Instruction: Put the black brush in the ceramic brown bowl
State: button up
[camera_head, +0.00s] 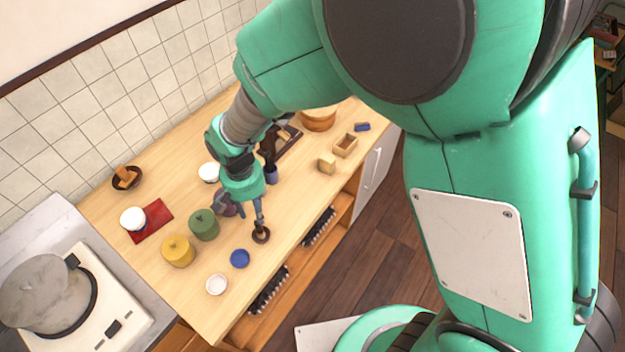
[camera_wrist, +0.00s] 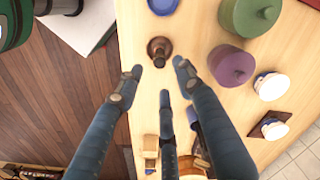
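A small dark brown round thing with a knob-like handle, perhaps the brush (camera_head: 261,237), stands upright near the counter's front edge. In the wrist view it (camera_wrist: 160,48) shows just beyond my fingertips. My gripper (camera_head: 258,212) points down above it, and in the wrist view its fingers (camera_wrist: 158,75) are spread with nothing between them. From these views I cannot tell whether the fingertips touch it. A dark brown bowl (camera_head: 115,184) lies at the far left by the tiled wall, with orange-brown pieces in it.
Green (camera_head: 204,224) and yellow (camera_head: 178,251) lidded pots stand left of my gripper, with a purple pot close behind it. A blue dish (camera_head: 240,258) and a white cup (camera_head: 216,285) are nearer the front. A red mat (camera_head: 158,213) and a stove pot (camera_head: 45,290) are left.

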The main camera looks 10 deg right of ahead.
jog(key=s+d+r+t, duration=0.1)
jog(key=d+r+t, duration=0.1)
jog(key=d+r, duration=1.5)
jog(key=s+d+r+t, duration=0.3)
jog(key=s+d+r, duration=0.9)
jog(key=s+r, duration=0.1)
jog(key=shift+s+t, duration=0.25)
jog(key=shift+t, duration=0.05)
jog(key=shift+f+b, duration=0.95)
jog(key=shift+b, duration=0.05)
